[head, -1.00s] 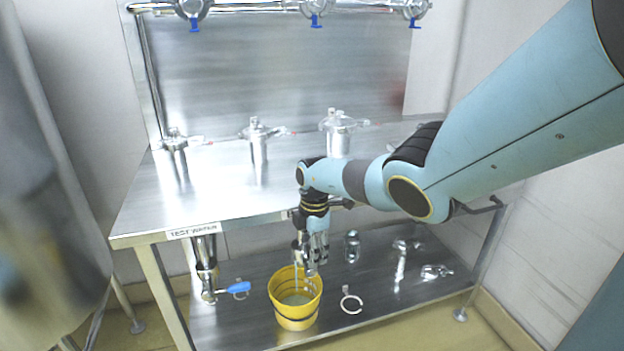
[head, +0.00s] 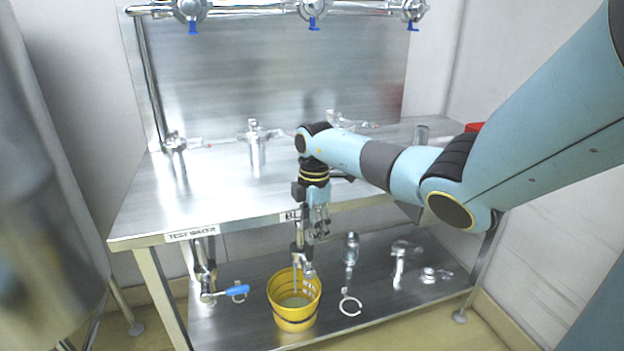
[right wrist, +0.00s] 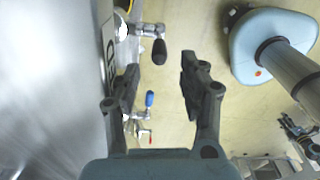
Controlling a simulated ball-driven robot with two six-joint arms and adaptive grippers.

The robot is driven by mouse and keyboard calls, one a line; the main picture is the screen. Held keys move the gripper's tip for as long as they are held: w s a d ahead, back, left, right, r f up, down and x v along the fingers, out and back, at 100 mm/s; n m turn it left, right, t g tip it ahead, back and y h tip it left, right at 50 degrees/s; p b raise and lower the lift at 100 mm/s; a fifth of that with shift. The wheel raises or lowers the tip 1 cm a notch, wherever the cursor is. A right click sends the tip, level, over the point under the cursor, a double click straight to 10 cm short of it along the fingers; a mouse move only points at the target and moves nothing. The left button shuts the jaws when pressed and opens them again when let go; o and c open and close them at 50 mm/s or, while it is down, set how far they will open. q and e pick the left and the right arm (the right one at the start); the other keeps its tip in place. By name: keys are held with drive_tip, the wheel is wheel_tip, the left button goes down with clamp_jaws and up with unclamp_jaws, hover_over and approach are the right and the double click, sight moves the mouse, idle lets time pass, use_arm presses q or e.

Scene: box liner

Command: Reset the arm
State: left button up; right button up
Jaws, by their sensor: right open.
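My right arm reaches in from the right, and its right gripper (head: 318,225) hangs in front of the steel table's front edge, above and slightly right of the yellow bucket (head: 295,315). In the right wrist view the right gripper (right wrist: 160,82) shows both dark fingers spread wide with nothing between them. A black valve handle (right wrist: 159,52) lies beyond the gap between the fingers. My left gripper is not in view.
The steel table (head: 140,215) carries several upright fittings. A blue-handled valve (head: 236,291) sits below its left front. The lower shelf (head: 385,300) holds the bucket, a ring (head: 350,305) and metal fittings. Pale floor shows in front of the table.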

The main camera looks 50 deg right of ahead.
idle(0.6)
drive_tip(key=s+a+f+m+t+y+b, duration=0.25)
drive_tip(key=a+f+t+y, duration=0.5)
drive_tip(key=a+f, duration=0.95)
drive_tip(key=s+d+f+m+h+b, duration=0.1)
drive_tip(key=s+f+m+h, duration=0.3)
drive_tip(key=s+f, duration=0.45)
drive_tip(key=s+d+f+m+h+b, duration=0.1)
drive_tip(key=s+f+m+h, duration=0.4)
drive_tip(key=s, duration=0.6)
drive_tip(key=s+a+f+g, duration=0.2)
drive_tip(key=s+f+g, duration=0.1)
drive_tip(key=s, duration=0.8)
drive_tip(key=s+a+f+m+g+b, duration=0.1)
drive_tip(key=s+f+g, duration=0.3)
drive_tip(key=s, duration=0.7)
drive_tip(key=shift+a+f, duration=0.55)
drive_tip(key=shift+a, duration=0.05)
drive_tip(key=shift+m, duration=0.25)
